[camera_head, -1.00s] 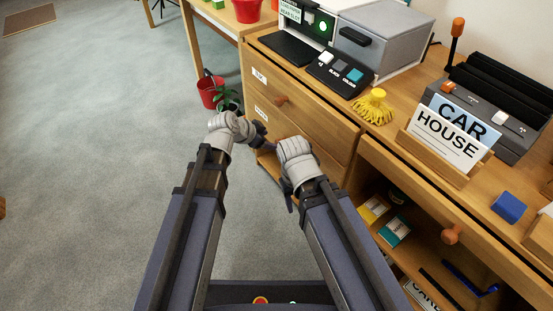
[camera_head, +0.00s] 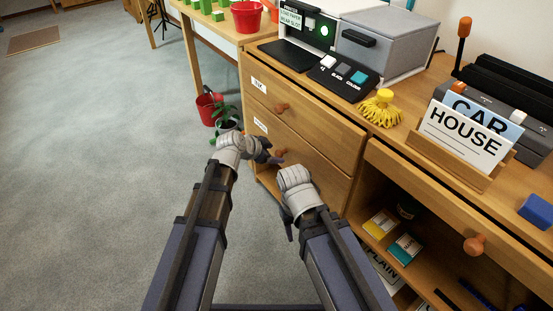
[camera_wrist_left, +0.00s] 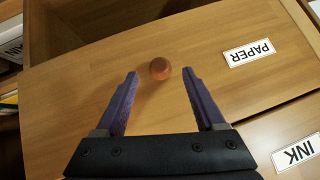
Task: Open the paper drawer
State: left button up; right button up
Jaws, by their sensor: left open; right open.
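The paper drawer (camera_wrist_left: 215,85) is a wooden drawer front with a PAPER label (camera_wrist_left: 248,53), shown upside down in the left wrist view. Its round brown knob (camera_wrist_left: 160,69) lies just beyond and between the fingertips of my left gripper (camera_wrist_left: 161,74), which is open and empty. In the head view the knob (camera_head: 280,153) sits on the lower drawer, just right of my left gripper (camera_head: 268,153). The drawer looks shut. My right gripper (camera_head: 287,225) is in front of the cabinet, lower right of the left one; its fingers are mostly hidden by the wrist.
The ink drawer (camera_head: 315,125) with its own knob (camera_head: 281,107) is directly above. A plant pot (camera_head: 228,124) and red bucket (camera_head: 207,106) stand on the floor to the left. An open shelf (camera_head: 385,240) with small boxes is on the right. Carpet at left is clear.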

pick_arm(q)
jog(key=b+x, duration=0.1)
jog(key=x, duration=0.1)
jog(key=shift+w+d+f, duration=0.15)
jog(key=shift+w+f, duration=0.1)
grip_shut()
dwell(0.4)
dwell(0.8)
